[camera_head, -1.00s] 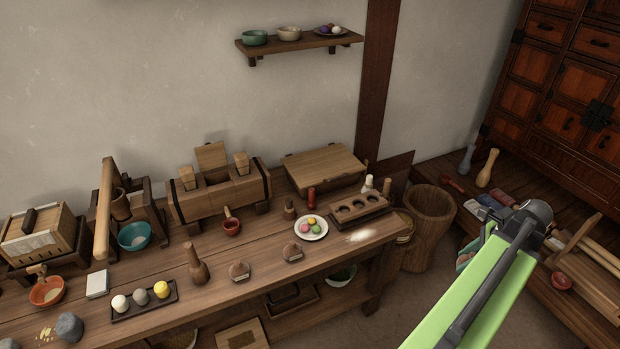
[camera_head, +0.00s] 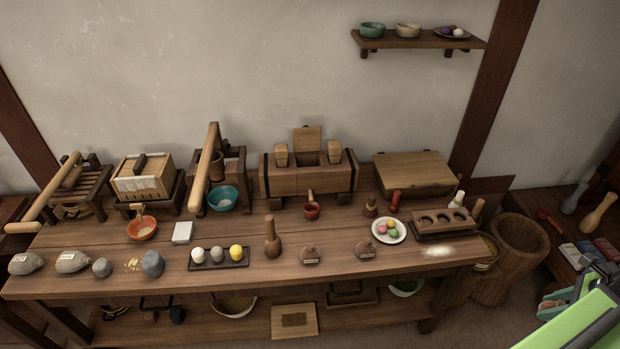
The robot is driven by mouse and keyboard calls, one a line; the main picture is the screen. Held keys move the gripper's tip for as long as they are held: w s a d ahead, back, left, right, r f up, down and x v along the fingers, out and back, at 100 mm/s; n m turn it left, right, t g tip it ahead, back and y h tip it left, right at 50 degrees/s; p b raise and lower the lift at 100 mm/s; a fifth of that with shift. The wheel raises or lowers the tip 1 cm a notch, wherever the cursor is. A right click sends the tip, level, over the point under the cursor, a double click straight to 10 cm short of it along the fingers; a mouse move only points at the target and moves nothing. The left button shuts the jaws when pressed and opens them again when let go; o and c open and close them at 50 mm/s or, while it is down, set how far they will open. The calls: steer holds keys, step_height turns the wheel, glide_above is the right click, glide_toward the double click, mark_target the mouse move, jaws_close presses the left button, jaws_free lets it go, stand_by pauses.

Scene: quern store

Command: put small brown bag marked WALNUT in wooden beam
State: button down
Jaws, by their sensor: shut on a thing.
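The wooden beam (camera_head: 283,183) is a thick block with dark bands near its ends, at the back of the long table. It has an opening at its middle, a raised board behind and a wooden block on each side. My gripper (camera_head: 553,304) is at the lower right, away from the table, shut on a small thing. My arm and the frame's edge mostly hide that thing, so I cannot identify it.
The long table (camera_head: 190,283) also carries a plate of coloured balls (camera_head: 403,239), a dark tray (camera_head: 240,265), a brown bottle (camera_head: 272,238) and a holed block (camera_head: 425,233). A large wooden mortar (camera_head: 510,270) stands right of the table. A wall shelf (camera_head: 420,42) is above.

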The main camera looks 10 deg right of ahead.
mark_target(548, 302)
steer(key=shift+r, duration=0.1)
step_height(548, 302, up, 3)
steer(key=p, duration=0.3)
steer(key=shift+r+p, duration=0.2)
steer(key=shift+p, duration=0.1)
steer(key=shift+f, duration=0.25)
